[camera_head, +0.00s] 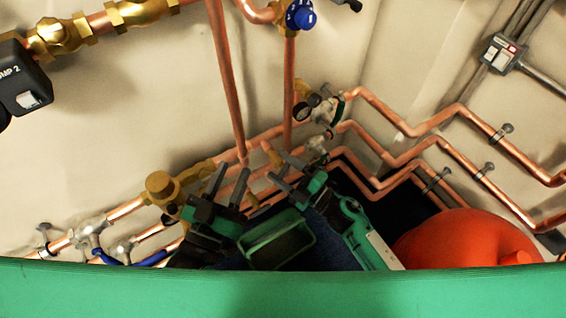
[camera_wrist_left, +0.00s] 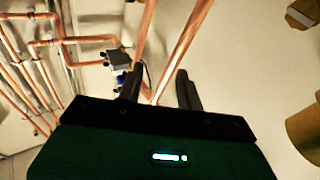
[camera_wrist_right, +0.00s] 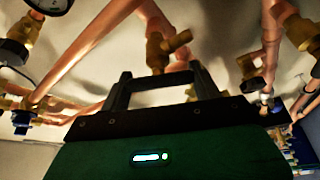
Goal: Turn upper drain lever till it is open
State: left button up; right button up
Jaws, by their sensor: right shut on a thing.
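My right gripper (camera_head: 285,172) reaches in among the copper pipes at the middle of the head view. It is shut on what appears to be the upper drain lever, though the exact contact is hard to see. In the right wrist view, a brass drain valve (camera_wrist_right: 166,48) with a short crosswise handle stands just beyond the fingertips (camera_wrist_right: 160,75). My left gripper (camera_head: 231,178) is to the left, in front of the pipes. In the left wrist view, its fingers (camera_wrist_left: 160,85) are apart, with only distant pipe and wall showing between them.
Parallel copper pipes (camera_head: 385,160) run along the wall behind my grippers. An orange-red vessel (camera_head: 455,242) stands at right. A pump (camera_head: 22,80) is at upper left.

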pick_arm(q)
jog(key=s+d+f+g+p, duration=0.2)
jog(key=s+f+g, duration=0.3)
jog(key=f, duration=0.4)
pick_arm(e)
jog(key=shift+n+g, duration=0.4)
jog(key=shift+n, duration=0.9)
jog(key=shift+n+g+h+p, duration=0.45)
jog(key=shift+n+p, duration=0.25)
jog(key=shift+p, duration=0.25)
pick_arm(q)
jog(key=a+f+g+y+p, duration=0.1)
jog(key=a+g+y, duration=0.2)
jog(key=a+g, duration=0.2)
jog(key=shift+s+a+g+y, duration=0.25)
jog(key=shift+a+g+y, duration=0.05)
jog(key=shift+a+g, duration=0.15)
pick_arm(e)
jog(key=shift+f+n, duration=0.25)
jog(key=shift+n, duration=0.45)
pick_arm(q)
jog(key=shift+f, duration=0.1)
pick_arm(e)
jog(key=shift+h, duration=0.25)
jog(key=o, duration=1)
